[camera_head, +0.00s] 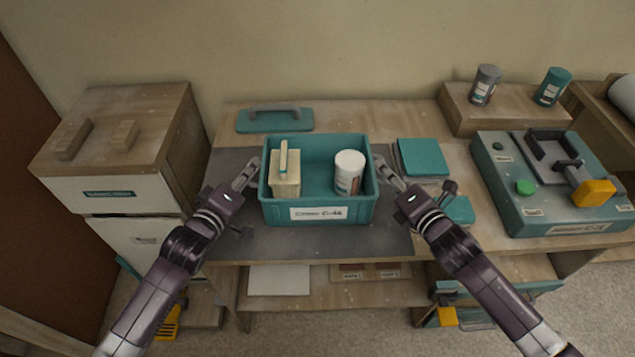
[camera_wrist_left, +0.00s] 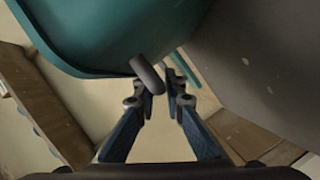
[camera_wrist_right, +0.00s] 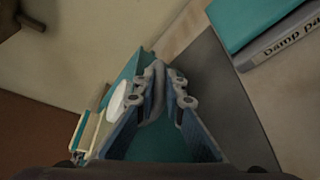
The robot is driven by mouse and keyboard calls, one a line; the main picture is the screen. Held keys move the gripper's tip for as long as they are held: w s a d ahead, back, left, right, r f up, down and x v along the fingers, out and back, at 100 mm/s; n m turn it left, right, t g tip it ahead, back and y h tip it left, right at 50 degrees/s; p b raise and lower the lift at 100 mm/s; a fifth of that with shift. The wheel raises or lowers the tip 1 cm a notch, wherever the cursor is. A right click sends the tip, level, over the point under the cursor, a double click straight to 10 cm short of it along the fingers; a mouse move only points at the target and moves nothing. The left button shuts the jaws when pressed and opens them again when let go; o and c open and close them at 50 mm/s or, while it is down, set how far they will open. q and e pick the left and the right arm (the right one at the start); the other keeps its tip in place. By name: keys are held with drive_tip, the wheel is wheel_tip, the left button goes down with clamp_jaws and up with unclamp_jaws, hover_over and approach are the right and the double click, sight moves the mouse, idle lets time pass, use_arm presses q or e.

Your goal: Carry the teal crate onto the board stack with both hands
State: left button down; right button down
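The teal crate (camera_head: 320,208) stands upright on a dark grey mat on the workbench. It holds a cream box-shaped item with a handle (camera_head: 285,184) and a white tub (camera_head: 349,172). My left gripper (camera_head: 247,178) is at the crate's left end; in the left wrist view its fingers (camera_wrist_left: 160,95) are apart beside a grey handle bar (camera_wrist_left: 148,76). My right gripper (camera_head: 388,174) is at the right end; its fingers (camera_wrist_right: 167,90) are apart with a grey handle (camera_wrist_right: 156,90) between them. Firm contact is not visible. I cannot tell which thing is the board stack.
A wooden cabinet (camera_head: 120,140) stands left of the crate. A teal float (camera_head: 275,120) lies behind it, and a teal pad (camera_head: 422,157) lies close on the right. Further right are a teal machine (camera_head: 545,185) and a wooden block (camera_head: 500,112) bearing two cans. The mat (camera_head: 300,242) is clear in front.

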idle(0.3)
